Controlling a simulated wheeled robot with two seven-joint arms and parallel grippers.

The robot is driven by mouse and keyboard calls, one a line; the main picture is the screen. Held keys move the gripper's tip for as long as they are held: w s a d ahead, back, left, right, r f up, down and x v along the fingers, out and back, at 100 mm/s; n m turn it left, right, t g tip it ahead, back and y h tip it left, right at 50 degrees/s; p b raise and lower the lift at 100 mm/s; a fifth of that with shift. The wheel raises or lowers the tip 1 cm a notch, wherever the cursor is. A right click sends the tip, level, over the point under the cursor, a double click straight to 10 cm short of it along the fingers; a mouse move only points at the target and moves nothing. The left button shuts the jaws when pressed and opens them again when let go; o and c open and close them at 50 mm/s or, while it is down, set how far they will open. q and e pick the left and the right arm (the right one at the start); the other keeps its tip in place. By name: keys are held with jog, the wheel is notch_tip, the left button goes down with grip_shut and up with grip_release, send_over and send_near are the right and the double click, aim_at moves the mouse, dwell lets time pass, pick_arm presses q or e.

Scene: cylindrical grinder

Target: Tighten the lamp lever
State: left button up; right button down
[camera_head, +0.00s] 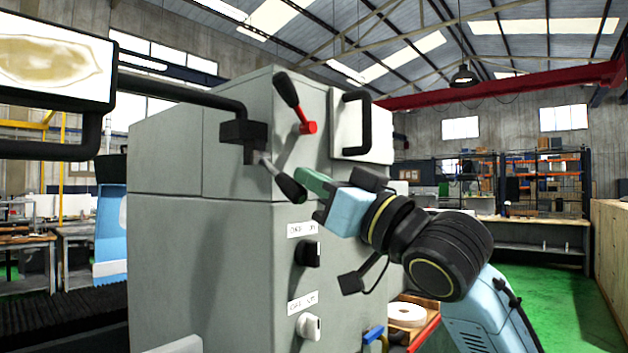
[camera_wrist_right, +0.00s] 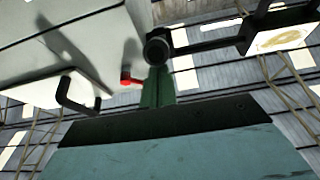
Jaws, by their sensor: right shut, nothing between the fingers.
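The lamp lever (camera_head: 289,186), a metal rod with a dark green-black knob, slants down and right from the dark lamp-arm bracket (camera_head: 243,130) on the grey grinder cabinet. My right gripper (camera_head: 303,177) has its green fingers shut and empty, with the tips right at the lever's knob. In the wrist view the shut fingers (camera_wrist_right: 157,82) point at the round dark knob end (camera_wrist_right: 157,47). I cannot tell whether they touch it. The lamp (camera_head: 55,68) hangs at upper left on its black arm. My left gripper is not in view.
Above the right gripper, a black lever with a red hub (camera_head: 307,128) sticks out of the cabinet (camera_head: 235,240). A black handle (camera_head: 354,125) stands on a white panel beside it. Two labelled switches (camera_head: 308,254) are below. Open green floor lies at right.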

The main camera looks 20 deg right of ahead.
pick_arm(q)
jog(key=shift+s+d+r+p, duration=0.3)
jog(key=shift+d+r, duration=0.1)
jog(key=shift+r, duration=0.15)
pick_arm(e)
jog(key=s+d, duration=0.5)
jog(key=s, duration=0.5)
jog(key=shift+d+f, duration=0.25)
jog(key=shift+f, duration=0.05)
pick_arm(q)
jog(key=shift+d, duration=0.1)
pick_arm(e)
jog(key=shift+s, duration=0.1)
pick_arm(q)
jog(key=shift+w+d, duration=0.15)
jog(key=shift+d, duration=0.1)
